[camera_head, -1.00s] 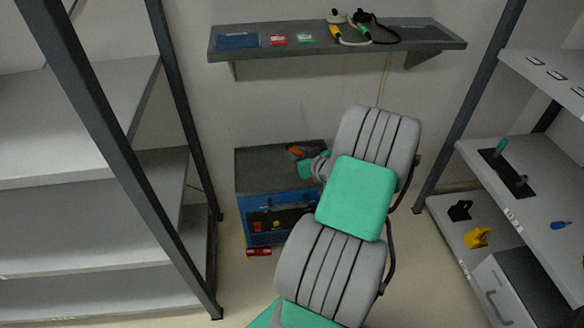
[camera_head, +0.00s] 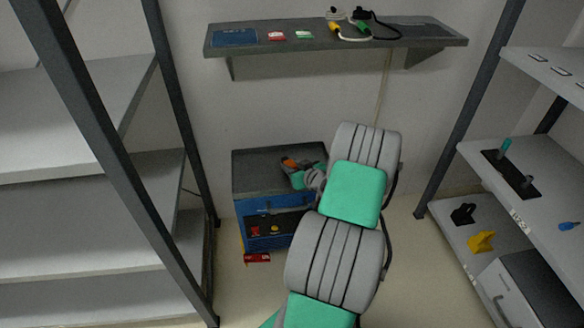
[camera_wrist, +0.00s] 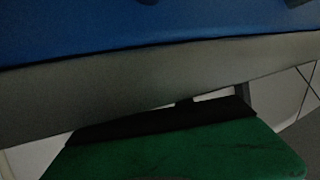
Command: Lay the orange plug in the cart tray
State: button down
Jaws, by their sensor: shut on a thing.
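The orange plug (camera_head: 289,162) shows as a small orange patch at the end of my arm in the head view. My gripper (camera_head: 292,168), with green and grey parts, is shut on it, over the dark top of the blue cart (camera_head: 250,204). The fingers are too small to make out, and I cannot tell the height above the cart. A dark tray (camera_head: 290,222) in the cart's front holds a red item and a yellow item; my arm hides its right end. The wrist view shows a blue surface (camera_wrist: 150,28), a grey band and a green part, but no plug.
A red item (camera_head: 257,258) lies at the cart's foot. A wall shelf (camera_head: 320,40) with several small things hangs above. Shelf racks stand on the left (camera_head: 90,190) and right (camera_head: 545,170). The right rack holds a yellow item (camera_head: 481,241) and a black one.

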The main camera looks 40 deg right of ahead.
jog(key=shift+f, duration=0.35)
